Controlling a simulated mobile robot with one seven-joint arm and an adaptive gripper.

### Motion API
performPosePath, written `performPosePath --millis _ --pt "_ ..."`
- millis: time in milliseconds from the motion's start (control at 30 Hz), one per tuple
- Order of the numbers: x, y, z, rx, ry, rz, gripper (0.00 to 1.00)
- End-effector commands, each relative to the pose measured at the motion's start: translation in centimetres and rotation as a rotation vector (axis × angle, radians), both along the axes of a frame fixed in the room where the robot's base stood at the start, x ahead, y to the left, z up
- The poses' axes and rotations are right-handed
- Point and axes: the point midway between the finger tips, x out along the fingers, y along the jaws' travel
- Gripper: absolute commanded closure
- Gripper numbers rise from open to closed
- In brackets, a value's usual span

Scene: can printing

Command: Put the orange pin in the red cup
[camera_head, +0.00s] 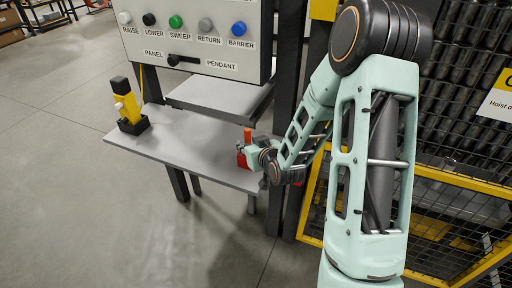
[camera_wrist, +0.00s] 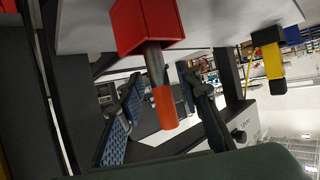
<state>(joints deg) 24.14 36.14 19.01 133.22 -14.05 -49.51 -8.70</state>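The red cup (camera_head: 241,157) stands on the grey shelf near its right end. The orange pin (camera_head: 247,136) is upright at the cup. In the wrist view, which is turned upside down, the pin's grey shaft enters the red cup (camera_wrist: 136,28), and its orange head (camera_wrist: 165,108) points away from the cup. My gripper (camera_head: 262,158) is beside the cup at the shelf's right end. In the wrist view my gripper (camera_wrist: 158,78) is open, with one blue-padded finger on each side of the pin and visible gaps. How deep the shaft sits is hidden.
A yellow handle in a black holder (camera_head: 131,124) stands at the left of the grey shelf (camera_head: 185,140). A button panel (camera_head: 195,60) hangs above the shelf. Dark posts and a yellow-framed mesh guard (camera_head: 455,225) are at the right. The shelf's middle is clear.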

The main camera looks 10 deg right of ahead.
Motion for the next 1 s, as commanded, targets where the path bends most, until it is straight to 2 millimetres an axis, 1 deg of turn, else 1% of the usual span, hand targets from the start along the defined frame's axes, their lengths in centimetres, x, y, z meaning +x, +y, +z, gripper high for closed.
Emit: performPosePath --millis 33,333,567,1000 --pt "-0.9 -0.2 0.6 -0.002 0.002 0.000 0.68" --pt "-7.4 -1.3 3.9 -0.001 0.000 -0.003 0.68" --pt "-7.4 -1.3 4.4 0.007 0.003 0.001 0.68" --pt "-8.6 -1.4 4.9 0.007 0.002 0.002 0.68"
